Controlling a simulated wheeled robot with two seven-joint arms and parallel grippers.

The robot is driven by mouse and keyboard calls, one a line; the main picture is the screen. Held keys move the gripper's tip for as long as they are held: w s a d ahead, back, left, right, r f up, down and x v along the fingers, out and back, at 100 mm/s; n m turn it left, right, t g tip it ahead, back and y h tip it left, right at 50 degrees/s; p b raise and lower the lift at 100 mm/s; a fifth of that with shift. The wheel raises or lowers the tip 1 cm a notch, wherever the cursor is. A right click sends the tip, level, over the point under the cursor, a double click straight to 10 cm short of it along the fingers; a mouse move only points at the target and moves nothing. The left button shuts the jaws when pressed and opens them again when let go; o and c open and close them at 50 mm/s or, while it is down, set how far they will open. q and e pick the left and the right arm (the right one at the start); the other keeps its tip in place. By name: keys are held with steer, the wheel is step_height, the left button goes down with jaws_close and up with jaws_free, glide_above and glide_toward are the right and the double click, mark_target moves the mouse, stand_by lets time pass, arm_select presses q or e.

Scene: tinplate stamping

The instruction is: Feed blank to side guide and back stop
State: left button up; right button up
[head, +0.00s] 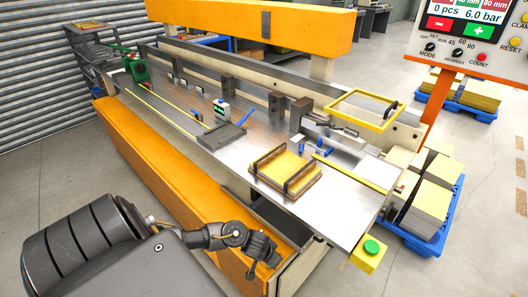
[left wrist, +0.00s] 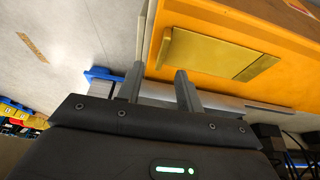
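Flat yellowish blanks (head: 287,172) lie stacked in a shallow holder with dark upright bars, on the near right part of the steel table (head: 240,163). The side guide and back stop are not clearly identifiable; a dark grey plate (head: 221,136) with a small display unit and dark blocks (head: 299,112) stand on the table. My left gripper (head: 262,252) is in front of the table's near edge, lower than the blanks and apart from them. In the left wrist view its fingers (left wrist: 157,88) are spread with nothing between them. My right gripper is not in view.
A yellow frame guard (head: 362,108) stands over the right of the table. A control panel (head: 475,30) is at top right. A green button box (head: 370,250) sits at the near right corner. Blue pallets with stacked sheets (head: 432,190) stand right. Open floor lies left.

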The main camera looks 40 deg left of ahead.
arm_select(q)
steer(key=shift+a+b+x, duration=0.2)
steer(key=shift+b+x, duration=0.2)
steer(key=shift+x, duration=2.6)
jaws_close()
